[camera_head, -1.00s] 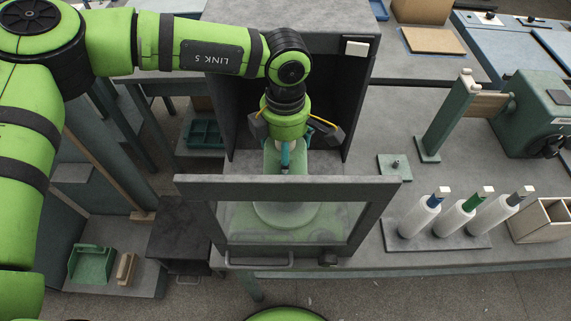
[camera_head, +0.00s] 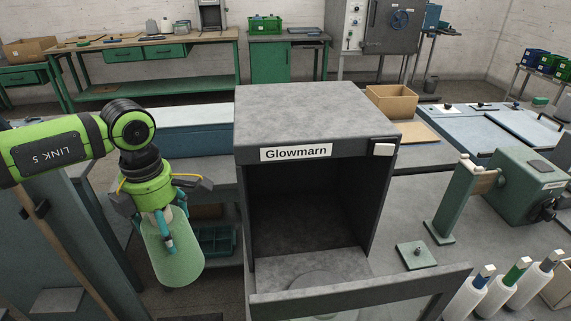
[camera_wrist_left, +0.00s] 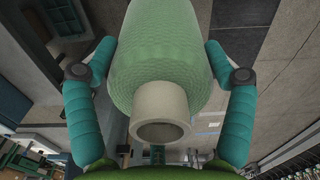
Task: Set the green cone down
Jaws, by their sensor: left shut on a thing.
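The green cone (camera_head: 172,250) hangs below my left gripper (camera_head: 163,222), left of the grey cabinet. It is a pale green yarn cone, slightly tilted, with its wide end down. In the left wrist view the cone (camera_wrist_left: 165,50) sits between the two teal fingers (camera_wrist_left: 160,85), with its pale hollow core end (camera_wrist_left: 160,112) toward the camera. My left gripper is shut on it. The cone appears clear of any surface. My right gripper is not in view.
The grey cabinet labelled Glowmarn (camera_head: 296,120) stands open and empty, with a round plate (camera_head: 312,282) on its floor and its door frame (camera_head: 360,293) swung down in front. A teal tray (camera_head: 215,239) sits behind the held cone.

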